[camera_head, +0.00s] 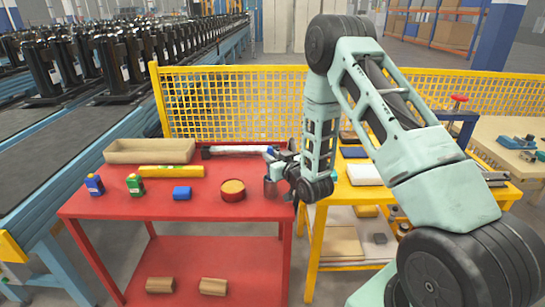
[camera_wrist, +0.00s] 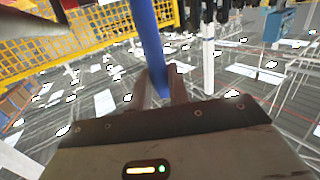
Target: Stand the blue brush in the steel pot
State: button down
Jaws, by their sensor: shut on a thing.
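My gripper (camera_wrist: 161,88) is shut on the blue brush (camera_wrist: 148,40), whose blue handle runs up between the fingers in the wrist view. In the head view my gripper (camera_head: 280,168) is at the right end of the red table, with a small bit of blue showing beside it. The steel pot (camera_head: 271,188) appears as a grey cup on the table's right edge, just below my gripper and partly covered by it. I cannot tell whether the brush's lower end is inside the pot.
A yellow mesh fence (camera_head: 230,105) stands behind. A yellow table (camera_head: 345,192) adjoins on the right.

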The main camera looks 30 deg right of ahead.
jog(key=shift+f, duration=0.2)
jog(key=c, duration=1.3)
grip_release()
jog(key=shift+r, duration=0.1)
